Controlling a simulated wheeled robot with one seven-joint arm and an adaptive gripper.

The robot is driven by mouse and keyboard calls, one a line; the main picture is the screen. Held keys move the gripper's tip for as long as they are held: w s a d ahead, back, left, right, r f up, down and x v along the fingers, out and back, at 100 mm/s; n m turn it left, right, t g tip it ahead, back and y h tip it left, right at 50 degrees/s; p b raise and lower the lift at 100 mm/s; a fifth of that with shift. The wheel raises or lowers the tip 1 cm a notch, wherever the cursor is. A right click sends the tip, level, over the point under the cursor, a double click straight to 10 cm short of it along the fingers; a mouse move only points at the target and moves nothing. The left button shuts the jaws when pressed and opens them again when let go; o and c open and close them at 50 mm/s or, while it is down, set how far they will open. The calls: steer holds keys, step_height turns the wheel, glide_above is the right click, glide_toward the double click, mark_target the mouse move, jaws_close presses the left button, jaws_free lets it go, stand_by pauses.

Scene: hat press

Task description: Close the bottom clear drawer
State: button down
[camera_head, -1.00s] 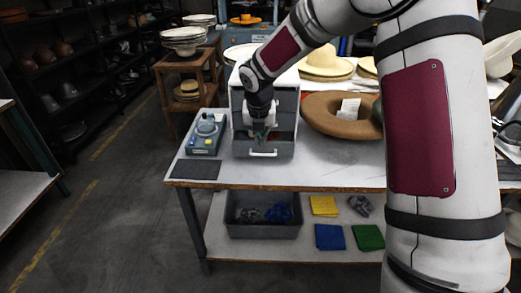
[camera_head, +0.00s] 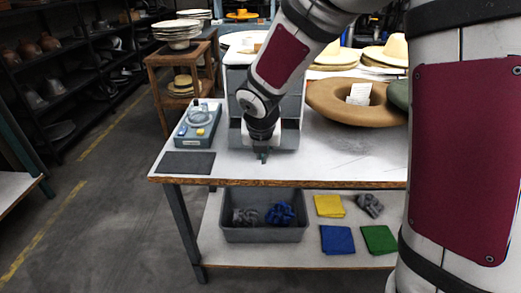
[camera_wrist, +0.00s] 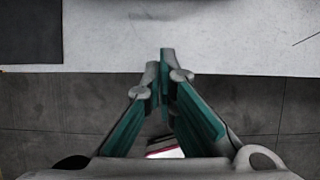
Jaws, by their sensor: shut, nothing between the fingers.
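The grey and white drawer unit (camera_head: 291,105) stands on the workbench, partly behind my arm. Its low grey front (camera_head: 288,138) shows just right of my wrist. The white handle of the bottom drawer does not show, and my arm hides much of the front, so I cannot tell how far the drawer sticks out. My gripper (camera_head: 263,157) points down in front of the unit, low over the bench top. In the wrist view the fingertips (camera_wrist: 166,58) are together with nothing between them, over the white bench top near its front edge.
A control box (camera_head: 198,124) and a dark mat (camera_head: 187,163) lie left of the unit. A brown hat (camera_head: 345,112) is on its right. Below, a shelf holds a grey bin (camera_head: 262,235) and folded cloths (camera_head: 337,240). The bench front (camera_head: 330,168) is clear.

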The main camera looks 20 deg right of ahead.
steer(key=b+x, duration=0.1)
steer(key=x, duration=0.4)
steer(key=shift+w+b, duration=0.15)
steer(key=shift+b, duration=0.15)
steer(key=shift+w+d+r, duration=0.2)
steer(key=shift+w, duration=0.3)
steer(key=shift+w+d+r, duration=0.2)
steer(key=shift+w+r, duration=0.05)
steer(key=shift+w, duration=0.3)
steer(key=shift+w+d+r, duration=0.1)
steer(key=shift+w+d, duration=0.05)
steer(key=shift+w, duration=0.45)
steer(key=shift+w+d+p, duration=0.1)
steer(key=shift+w+p, duration=0.2)
steer(key=shift+p, duration=0.2)
steer(key=shift+w+d+p, duration=0.3)
steer(key=shift+w+p, duration=0.25)
steer(key=shift+w, duration=0.45)
steer(key=shift+w+d+p, duration=0.35)
steer(key=shift+w+p, duration=0.15)
steer(key=shift+w, duration=0.5)
steer(key=shift+w+d+p, duration=0.3)
steer(key=shift+w+p, duration=0.25)
steer(key=shift+w, duration=0.45)
steer(key=shift+r, duration=0.1)
